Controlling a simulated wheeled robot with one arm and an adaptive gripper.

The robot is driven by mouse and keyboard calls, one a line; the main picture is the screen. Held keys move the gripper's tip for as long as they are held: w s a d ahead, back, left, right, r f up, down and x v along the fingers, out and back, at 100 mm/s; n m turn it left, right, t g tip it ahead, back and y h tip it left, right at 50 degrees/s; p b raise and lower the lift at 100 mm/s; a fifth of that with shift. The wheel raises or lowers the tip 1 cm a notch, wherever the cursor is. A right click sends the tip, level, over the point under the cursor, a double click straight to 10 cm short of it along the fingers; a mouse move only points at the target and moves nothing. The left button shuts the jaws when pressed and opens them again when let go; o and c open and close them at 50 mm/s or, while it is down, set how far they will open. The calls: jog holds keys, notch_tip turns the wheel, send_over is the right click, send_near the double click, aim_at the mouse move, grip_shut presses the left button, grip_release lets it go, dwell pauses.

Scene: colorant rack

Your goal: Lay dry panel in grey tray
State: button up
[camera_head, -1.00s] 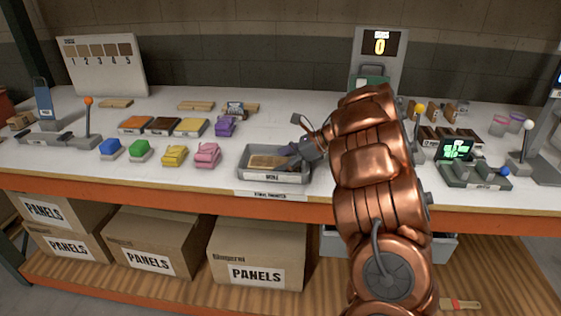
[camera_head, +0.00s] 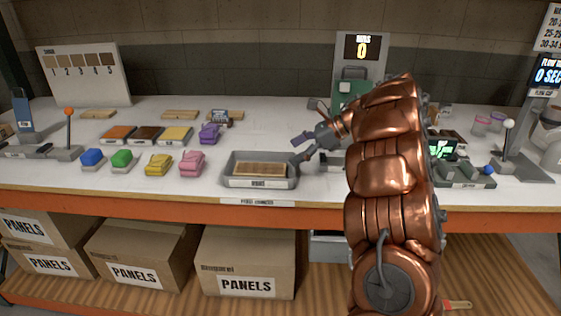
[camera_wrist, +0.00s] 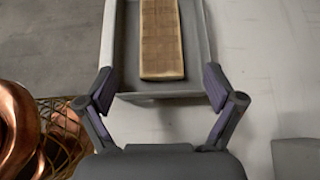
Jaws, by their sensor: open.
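The panel (camera_head: 261,169) is a flat tan wooden piece lying inside the grey tray (camera_head: 261,184) near the table's front edge. In the wrist view the panel (camera_wrist: 161,40) lies flat on the floor of the tray (camera_wrist: 205,40), inside its walls. My gripper (camera_head: 303,148) is to the right of the tray in the head view, above the table and apart from the panel. Its fingers, with purple pads, are spread wide and hold nothing in the wrist view (camera_wrist: 159,92).
Pink (camera_head: 191,163) and yellow (camera_head: 158,164) blocks stand left of the tray. Flat coloured pieces (camera_head: 146,134) and a purple block (camera_head: 209,133) lie behind. A green-screened device (camera_head: 441,149) and a lever (camera_head: 508,140) are at right. White table is clear behind the tray.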

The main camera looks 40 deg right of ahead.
jog(key=shift+v, duration=1.15)
jog(key=w+r+m+t+h, duration=0.8)
jog(key=w+r+m, duration=0.4)
jog(key=w+r, duration=0.45)
jog(key=s+d+r+m+t+h, duration=0.1)
jog(key=s+r+m+h, duration=0.2)
jog(key=r+m+h, duration=0.45)
jog(key=s+a+f+m+g, duration=0.5)
jog(key=s+a+f+m, duration=0.1)
jog(key=s+f+m, duration=0.45)
jog(key=s+a+f+m+g, duration=0.5)
jog(key=s+a+f+m, duration=0.1)
jog(key=s+f+m, duration=0.45)
jog(key=s+a+f+m+g+y, duration=0.2)
jog(key=s+a+f, duration=0.4)
jog(key=s+a, duration=0.4)
jog(key=s+a+f+m+g+y, duration=0.3)
jog(key=s+a+f+g+y, duration=0.2)
jog(key=s+a, duration=0.5)
jog(key=s+f+g, duration=0.1)
jog(key=s+f, duration=0.1)
jog(key=s, duration=0.2)
jog(key=shift+a, duration=0.4)
